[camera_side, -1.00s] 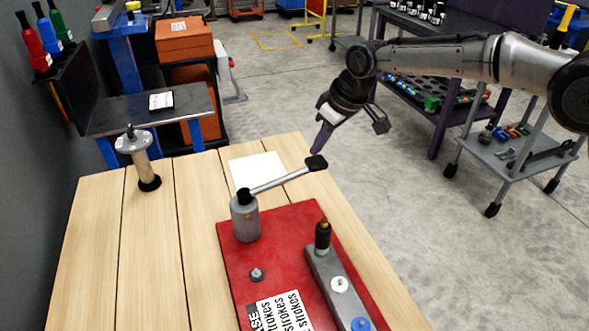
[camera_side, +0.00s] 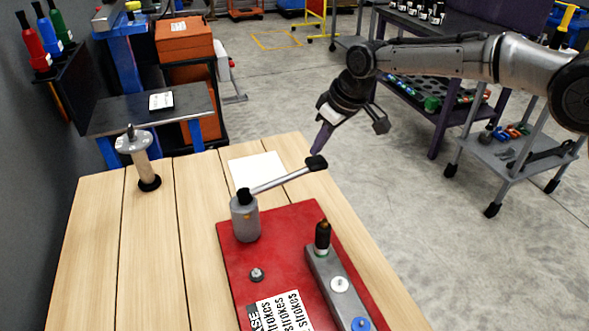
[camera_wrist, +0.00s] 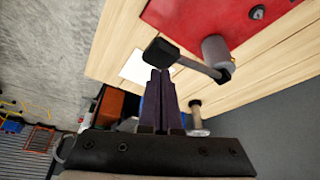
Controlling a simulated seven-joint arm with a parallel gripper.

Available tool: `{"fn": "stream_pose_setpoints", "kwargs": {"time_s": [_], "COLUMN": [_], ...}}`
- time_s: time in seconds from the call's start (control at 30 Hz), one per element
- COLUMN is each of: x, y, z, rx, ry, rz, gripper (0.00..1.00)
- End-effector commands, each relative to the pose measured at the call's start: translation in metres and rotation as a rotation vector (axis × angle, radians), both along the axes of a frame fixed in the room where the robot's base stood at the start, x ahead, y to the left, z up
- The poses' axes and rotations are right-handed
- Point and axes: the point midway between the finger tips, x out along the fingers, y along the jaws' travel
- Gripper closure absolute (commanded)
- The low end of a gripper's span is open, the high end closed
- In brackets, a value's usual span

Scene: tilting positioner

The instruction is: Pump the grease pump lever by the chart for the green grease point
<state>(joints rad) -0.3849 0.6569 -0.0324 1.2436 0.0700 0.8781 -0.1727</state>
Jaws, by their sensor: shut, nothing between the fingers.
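The grease pump (camera_side: 245,218) is a grey cylinder on the red plate (camera_side: 236,268). Its lever (camera_side: 285,181) slants up to the right and ends in a black grip (camera_side: 316,163). My gripper (camera_side: 318,148) is shut and empty, its fingertips just above and beside the black grip; I cannot tell whether they touch. In the wrist view the shut fingers (camera_wrist: 160,78) point at the grip (camera_wrist: 160,52). A grey manifold (camera_side: 325,270) carries a green-ringed point (camera_side: 322,252) with a dark fitting (camera_side: 322,236) on it, plus white (camera_side: 340,284) and blue (camera_side: 361,324) points. The chart (camera_side: 281,312) is partly cut off.
A white sheet (camera_side: 257,170) lies on the wooden table (camera_side: 110,250) behind the pump. A spool-like post (camera_side: 143,163) stands at the back left. A small grey knob (camera_side: 257,274) sits on the plate. The table's left side is clear.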

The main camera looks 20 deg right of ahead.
Motion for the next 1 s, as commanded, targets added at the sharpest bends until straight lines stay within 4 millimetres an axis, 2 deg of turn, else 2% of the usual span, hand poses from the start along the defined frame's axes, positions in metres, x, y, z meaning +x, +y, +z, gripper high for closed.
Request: {"fn": "stream_pose_setpoints", "kwargs": {"time_s": [1.0], "x": [-0.002], "y": [0.001], "z": [-0.055], "rx": [0.0], "ry": [0.006], "rz": [0.001], "gripper": [1.0]}}
